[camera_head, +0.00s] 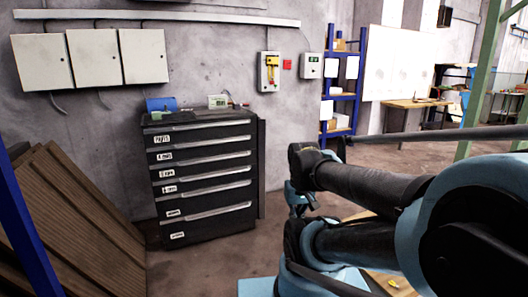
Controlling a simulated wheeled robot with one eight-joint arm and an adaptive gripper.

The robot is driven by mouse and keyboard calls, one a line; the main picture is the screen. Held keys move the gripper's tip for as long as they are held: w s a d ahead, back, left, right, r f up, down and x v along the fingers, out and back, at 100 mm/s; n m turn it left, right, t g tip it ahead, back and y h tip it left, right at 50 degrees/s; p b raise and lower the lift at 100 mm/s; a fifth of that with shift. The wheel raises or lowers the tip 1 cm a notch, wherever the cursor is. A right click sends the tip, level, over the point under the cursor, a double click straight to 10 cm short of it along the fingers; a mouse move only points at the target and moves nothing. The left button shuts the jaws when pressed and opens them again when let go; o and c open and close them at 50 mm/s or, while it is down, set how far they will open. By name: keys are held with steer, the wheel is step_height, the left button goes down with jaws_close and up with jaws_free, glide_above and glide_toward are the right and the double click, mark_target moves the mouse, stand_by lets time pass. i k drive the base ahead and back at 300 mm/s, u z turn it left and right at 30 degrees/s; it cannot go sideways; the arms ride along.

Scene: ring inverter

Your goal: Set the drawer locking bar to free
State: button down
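A black drawer cabinet (203,183) stands against the wall left of centre, with several labelled drawers that look shut. A dark upright strip (261,168) runs along its right front edge and may be the drawer locking bar. I cannot tell its setting from here. My black and blue arm fills the lower right, in front of and to the right of the cabinet. I cannot make out my gripper's fingers, and no part of the arm is seen touching the cabinet.
A blue object (161,104) and a small pale device (217,101) sit on the cabinet. Brown boards (75,215) lean at the left. Some floor before the cabinet is bare.

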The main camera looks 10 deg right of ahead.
mark_target(262, 123)
steer(key=i, duration=1)
